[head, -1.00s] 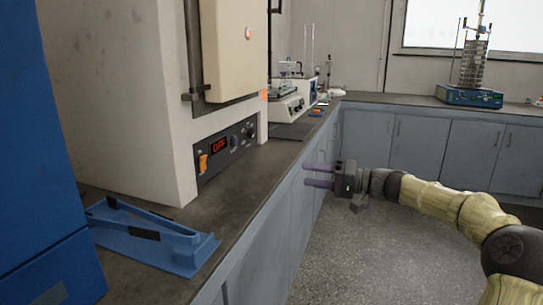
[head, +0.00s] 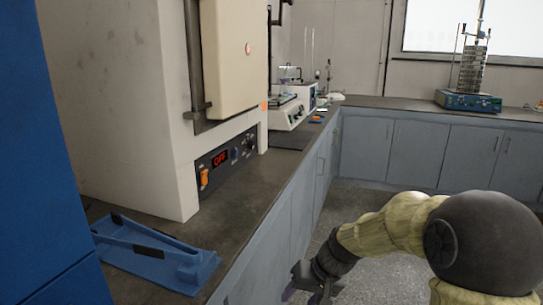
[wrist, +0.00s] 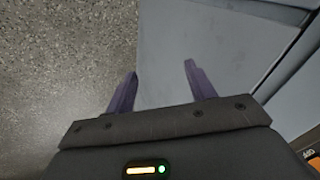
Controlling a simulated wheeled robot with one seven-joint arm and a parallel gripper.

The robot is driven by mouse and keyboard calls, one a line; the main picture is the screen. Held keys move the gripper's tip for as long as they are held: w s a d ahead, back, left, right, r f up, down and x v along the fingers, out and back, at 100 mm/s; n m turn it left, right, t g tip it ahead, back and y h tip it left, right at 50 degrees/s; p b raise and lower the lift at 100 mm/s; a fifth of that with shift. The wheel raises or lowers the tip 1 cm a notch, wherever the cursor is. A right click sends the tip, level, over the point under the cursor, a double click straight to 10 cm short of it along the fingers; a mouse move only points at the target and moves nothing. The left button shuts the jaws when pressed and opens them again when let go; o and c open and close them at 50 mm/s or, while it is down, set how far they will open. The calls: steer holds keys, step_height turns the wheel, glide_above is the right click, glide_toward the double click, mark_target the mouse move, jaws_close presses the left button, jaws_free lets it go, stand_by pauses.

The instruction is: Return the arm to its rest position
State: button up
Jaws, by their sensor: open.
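My gripper (head: 305,296) is low at the bottom of the head view, in front of the grey cabinet fronts and below the counter edge. My arm bends down to it from the right. In the wrist view, the two purple fingers of my gripper (wrist: 158,82) are spread apart with nothing between them. Behind them are the speckled floor (wrist: 60,60) and a pale cabinet door (wrist: 210,40). In the head view the fingertips are partly cut off by the frame's bottom edge.
A white oven (head: 125,110) reading OFF stands on the dark counter (head: 240,195). A blue stand (head: 155,255) lies near the front. A balance (head: 287,115) is farther back. A sieve shaker (head: 468,100) stands on the far counter. The floor (head: 375,265) is clear.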

steer(key=s+d+h+p, duration=0.3)
steer(key=s+d+h, duration=0.35)
steer(key=s, duration=0.85)
step_height(320, 180, up, 38)
steer(key=d+y+p, duration=0.1)
steer(key=y+p, duration=0.1)
steer(key=p, duration=3.5)
steer(key=shift+w+d+r+t+p, duration=0.15)
steer(key=shift+w+d+t+p, duration=0.1)
steer(key=shift+t+p, duration=0.15)
